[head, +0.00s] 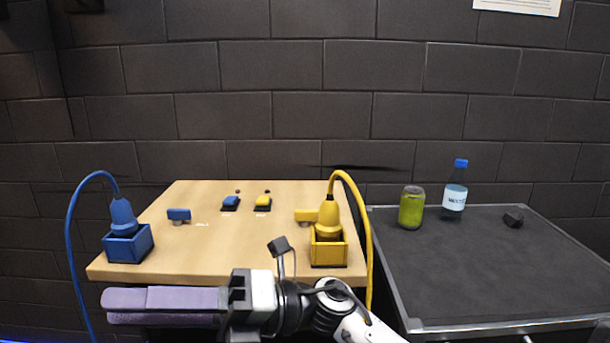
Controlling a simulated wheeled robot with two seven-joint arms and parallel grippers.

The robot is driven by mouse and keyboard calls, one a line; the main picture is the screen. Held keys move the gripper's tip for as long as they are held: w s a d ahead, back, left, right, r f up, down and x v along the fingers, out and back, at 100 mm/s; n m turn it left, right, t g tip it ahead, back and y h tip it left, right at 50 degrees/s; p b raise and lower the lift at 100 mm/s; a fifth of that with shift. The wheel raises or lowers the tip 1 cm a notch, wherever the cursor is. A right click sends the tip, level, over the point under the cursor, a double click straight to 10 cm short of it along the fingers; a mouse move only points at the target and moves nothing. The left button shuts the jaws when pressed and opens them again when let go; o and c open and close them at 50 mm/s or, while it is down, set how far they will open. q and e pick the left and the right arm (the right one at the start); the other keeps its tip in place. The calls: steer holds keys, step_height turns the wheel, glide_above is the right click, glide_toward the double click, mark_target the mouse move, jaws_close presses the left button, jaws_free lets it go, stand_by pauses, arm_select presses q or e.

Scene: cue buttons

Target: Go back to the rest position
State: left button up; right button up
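My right gripper (103,305) reaches in from the lower right, in front of the wooden table's near edge, and points left. Its two purple fingers look pressed together with nothing visible between them. My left gripper is out of view. On the wooden table (190,258) a blue button (230,202) and a yellow button (263,202) stand side by side, each with a small dark reddish dot behind it.
A blue bulb-shaped piece (122,215) with a cable sits in a blue box (128,248), a yellow one (328,218) in a yellow box (328,252). A green can (411,208), a bottle (455,192) and a black object (514,217) stand on the dark table (470,270).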

steer(key=w+d+f+m+t+y, duration=0.2)
steer(key=w+d+m+t+y, duration=0.3)
steer(key=m+t, duration=0.6)
steer(key=w+d+f+m+t+h, duration=0.3)
steer(key=d+f+m+t+h, duration=0.35)
steer(key=f+m, duration=0.35)
steer(key=w+d+f+m+t+h, duration=0.3)
steer(key=d+f+m+t+h, duration=0.45)
steer(key=m, duration=0.45)
steer(key=s+d+f+m+g+h, duration=0.2)
steer(key=s+d+f+m+h, duration=0.15)
steer(key=f, duration=0.45)
steer(key=s+d+f+m+g+h, duration=0.25)
steer(key=s+d+f, duration=0.2)
steer(key=f, duration=0.35)
steer(key=s+d+f+m+g+h, duration=0.1)
steer(key=s+d+f+m+g, duration=0.1)
steer(key=s+d+f, duration=0.2)
steer(key=s+d+f+m+g+h, duration=0.1)
steer(key=s+d+f+m+g, duration=0.1)
steer(key=s+f, duration=0.5)
steer(key=s+d+g, duration=0.1)
steer(key=s+d, duration=0.1)
steer(key=shift+s+f, duration=0.25)
steer(key=shift+s, duration=0.1)
steer(key=shift+g, duration=0.25)
